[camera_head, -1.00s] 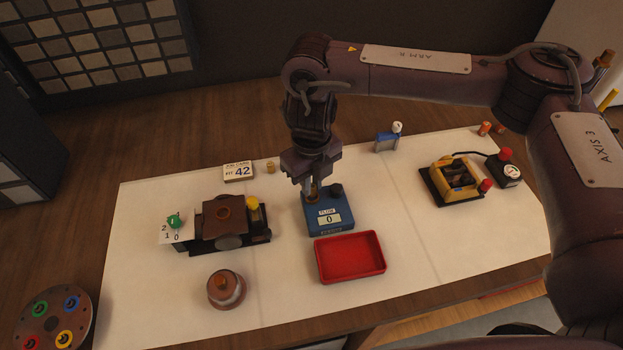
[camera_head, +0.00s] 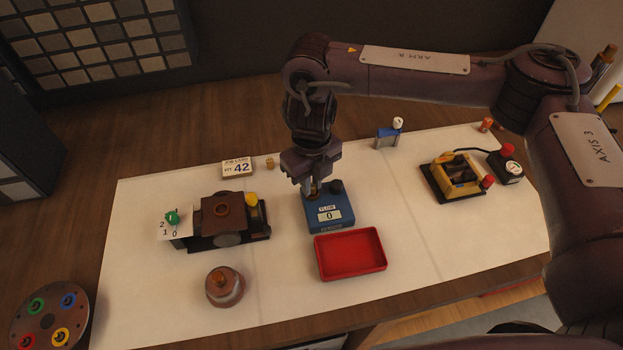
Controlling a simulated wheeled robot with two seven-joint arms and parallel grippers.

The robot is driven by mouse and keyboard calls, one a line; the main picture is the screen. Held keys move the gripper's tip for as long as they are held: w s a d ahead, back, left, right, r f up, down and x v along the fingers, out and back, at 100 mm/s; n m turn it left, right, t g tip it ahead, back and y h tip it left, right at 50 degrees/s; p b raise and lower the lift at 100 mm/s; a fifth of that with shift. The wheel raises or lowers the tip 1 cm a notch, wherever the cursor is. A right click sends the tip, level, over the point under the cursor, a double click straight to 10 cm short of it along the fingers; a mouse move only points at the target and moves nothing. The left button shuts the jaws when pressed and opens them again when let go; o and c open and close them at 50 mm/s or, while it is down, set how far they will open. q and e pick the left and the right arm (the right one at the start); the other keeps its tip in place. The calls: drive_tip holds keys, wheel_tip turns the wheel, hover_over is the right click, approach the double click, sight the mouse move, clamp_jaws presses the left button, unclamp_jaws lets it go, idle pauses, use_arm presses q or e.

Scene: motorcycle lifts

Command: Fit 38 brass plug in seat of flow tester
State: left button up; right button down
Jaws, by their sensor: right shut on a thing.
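The flow tester (camera_head: 329,214) is a blue box with a white display reading 0 and a dark knob on top, in the middle of the mat. My right gripper (camera_head: 311,188) points down at the left of the tester's top, left of the knob. It is shut on the brass plug, of which only a small brass-coloured bit shows between the fingers. The seat is hidden under the gripper, so I cannot tell how deep the plug sits. My left gripper is not in view.
A red tray (camera_head: 350,254) lies in front of the tester. A dark fixture (camera_head: 222,218) stands left, with a copper-coloured bell-like thing (camera_head: 225,287) before it. A yellow device (camera_head: 458,177) stands right.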

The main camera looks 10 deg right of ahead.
drive_tip(key=shift+f, duration=0.15)
drive_tip(key=c, duration=0.9)
unclamp_jaws()
wheel_tip(320, 180, up, 8)
drive_tip(key=p, duration=0.7)
drive_tip(key=shift+p, duration=0.35)
